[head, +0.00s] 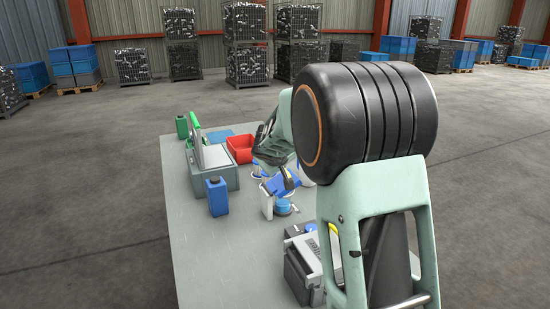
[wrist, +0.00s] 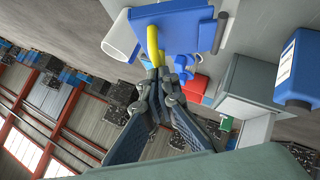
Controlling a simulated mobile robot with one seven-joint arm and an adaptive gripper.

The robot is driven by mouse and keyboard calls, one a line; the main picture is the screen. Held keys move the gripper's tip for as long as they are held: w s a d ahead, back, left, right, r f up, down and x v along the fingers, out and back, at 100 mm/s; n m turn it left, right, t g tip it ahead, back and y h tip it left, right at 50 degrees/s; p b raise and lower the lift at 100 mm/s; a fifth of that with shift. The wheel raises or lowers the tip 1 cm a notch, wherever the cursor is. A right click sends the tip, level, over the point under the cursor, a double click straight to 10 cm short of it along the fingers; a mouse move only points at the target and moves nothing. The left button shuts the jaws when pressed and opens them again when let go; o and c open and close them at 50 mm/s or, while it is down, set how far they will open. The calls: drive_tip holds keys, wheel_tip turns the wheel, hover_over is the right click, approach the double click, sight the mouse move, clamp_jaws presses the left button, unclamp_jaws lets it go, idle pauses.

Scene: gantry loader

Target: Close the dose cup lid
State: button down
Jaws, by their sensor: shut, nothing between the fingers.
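A blue flat panel (head: 280,185), which looks like the dose cup lid, stands tilted near the middle of the table in the head view. In the wrist view the blue lid (wrist: 190,22) fills the top, with a yellow bar (wrist: 152,45) at its lower edge. My gripper (wrist: 158,75) is shut and empty, its fingertips at or very near the yellow bar; I cannot tell if they touch. A white hollow part (wrist: 117,38) shows left of the lid. A round white and blue part (head: 284,207) sits below the lid in the head view. The cup's inside is hidden.
A blue bottle (head: 217,196) and a grey box with a raised lid (head: 213,156) stand left on the table (head: 195,250). A red bin (head: 241,148) lies behind. A dark case (head: 303,270) stands at front right. The table's front left is clear.

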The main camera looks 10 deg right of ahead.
sight(289, 170)
drive_tip(key=shift+w+d+f+m+y+p, duration=0.1)
drive_tip(key=shift+d+f+m+y+p, duration=0.1)
drive_tip(key=shift+d+m+y+p, duration=0.35)
drive_tip(key=shift+d+f+n, duration=0.2)
drive_tip(key=shift+f+n, duration=0.05)
drive_tip(key=shift+w+d+f, duration=0.2)
drive_tip(key=shift+d+f, duration=0.5)
drive_tip(key=shift+f, duration=0.05)
drive_tip(key=shift+p, duration=0.3)
